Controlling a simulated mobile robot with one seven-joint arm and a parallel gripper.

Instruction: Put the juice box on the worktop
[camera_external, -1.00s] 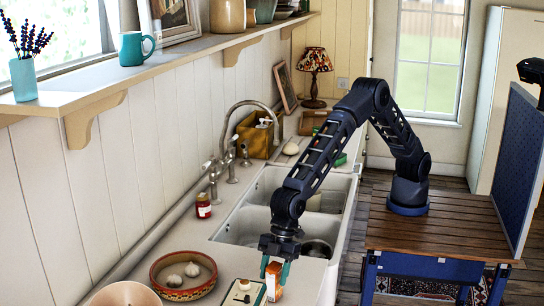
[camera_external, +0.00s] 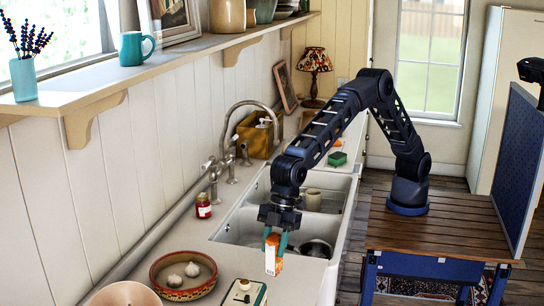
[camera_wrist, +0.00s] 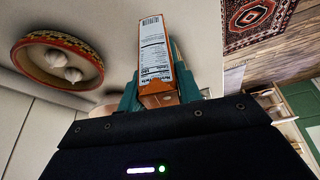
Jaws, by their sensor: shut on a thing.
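The juice box (camera_external: 273,254) is a small orange and white carton. My gripper (camera_external: 275,244) is shut on it, with teal fingers on either side. The box hangs upright over the front of the sink area, near the edge of the pale worktop (camera_external: 218,284). In the wrist view the juice box (camera_wrist: 155,50) shows its label side between the teal fingers (camera_wrist: 156,92). I cannot tell exactly how high its bottom is above the surface.
A patterned bowl with garlic (camera_external: 184,275) and a cream and green device (camera_external: 245,293) stand on the near worktop. A double sink (camera_external: 262,228) holds a pot and a mug. A red jar (camera_external: 203,206) stands by the wall. Worktop between bowl and sink is clear.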

